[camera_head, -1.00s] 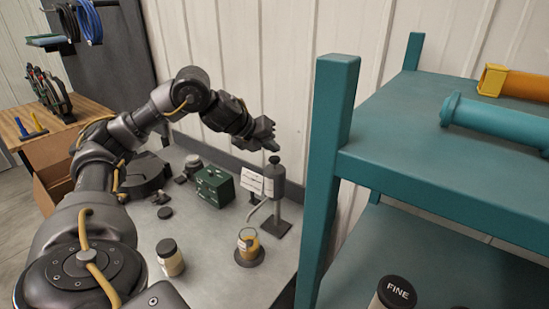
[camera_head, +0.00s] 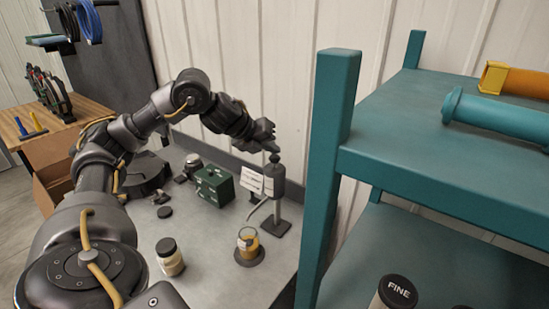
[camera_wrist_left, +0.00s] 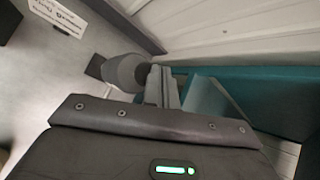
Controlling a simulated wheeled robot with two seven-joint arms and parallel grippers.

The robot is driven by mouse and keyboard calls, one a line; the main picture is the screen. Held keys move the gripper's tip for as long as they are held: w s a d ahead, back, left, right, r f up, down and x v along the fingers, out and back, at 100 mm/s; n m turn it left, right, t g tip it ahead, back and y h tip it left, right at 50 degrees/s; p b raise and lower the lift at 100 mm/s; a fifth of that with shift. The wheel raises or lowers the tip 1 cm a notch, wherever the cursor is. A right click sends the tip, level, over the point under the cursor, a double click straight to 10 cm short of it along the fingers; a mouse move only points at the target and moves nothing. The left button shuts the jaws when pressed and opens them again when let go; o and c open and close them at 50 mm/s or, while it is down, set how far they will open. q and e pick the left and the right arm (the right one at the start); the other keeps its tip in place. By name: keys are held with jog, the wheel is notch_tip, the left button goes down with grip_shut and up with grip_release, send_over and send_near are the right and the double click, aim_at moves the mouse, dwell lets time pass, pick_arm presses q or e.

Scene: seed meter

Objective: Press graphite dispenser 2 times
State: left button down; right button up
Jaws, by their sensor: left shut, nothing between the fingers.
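The graphite dispenser (camera_head: 273,181) stands upright on the grey bench beside the wall, with a dark knob on top, a grey body, a thin stand and a spout angled down to the left. My left gripper (camera_head: 273,147) is shut and empty, with its fingertips just above the knob; I cannot tell whether they touch it. In the left wrist view the shut fingers (camera_wrist_left: 162,87) show beside the grey dispenser body (camera_wrist_left: 124,72). A small jar with yellow-orange contents (camera_head: 248,242) sits on a dark round base below the spout. My right gripper is out of view.
A teal shelf (camera_head: 440,175) stands close on the right, its post near the dispenser. A white label card (camera_head: 251,180), a green box (camera_head: 214,186) and a black-lidded jar (camera_head: 169,257) are on the bench. Bare bench lies between the two jars.

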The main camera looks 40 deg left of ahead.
aim_at(271, 158)
pick_arm(q)
jog(key=shift+f+b, duration=0.7)
jog(key=shift+f, duration=0.25)
dwell(0.9)
jog(key=shift+s+r, duration=0.1)
jog(key=shift+r+p, duration=1.2)
jog(key=shift+p, duration=0.05)
jog(key=shift+r, duration=0.1)
notch_tip(271, 158, up, 5)
jog(key=p, duration=0.5)
dwell(0.5)
